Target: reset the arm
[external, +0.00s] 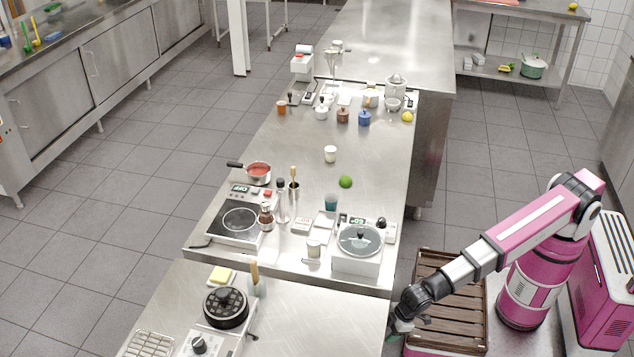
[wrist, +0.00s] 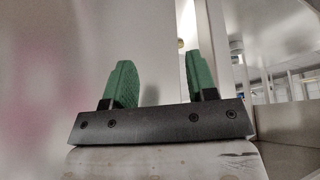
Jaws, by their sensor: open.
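My gripper (wrist: 158,82) shows in the wrist view with its two green fingers apart and nothing between them. In the external view my pink and white arm reaches left and down from its base, and my gripper (external: 399,324) is low at the right side of the near steel counter, by its edge. It is small there and partly hidden by the black wrist. Whether it touches the counter edge cannot be told.
A slatted wooden crate (external: 452,262) stands right beside my forearm. The steel counter (external: 300,150) holds a scale with a glass lid (external: 360,240), a hot plate (external: 240,219), a red-filled pan (external: 257,171) and a green lime (external: 345,182). The tiled floor (external: 480,170) behind my arm is clear.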

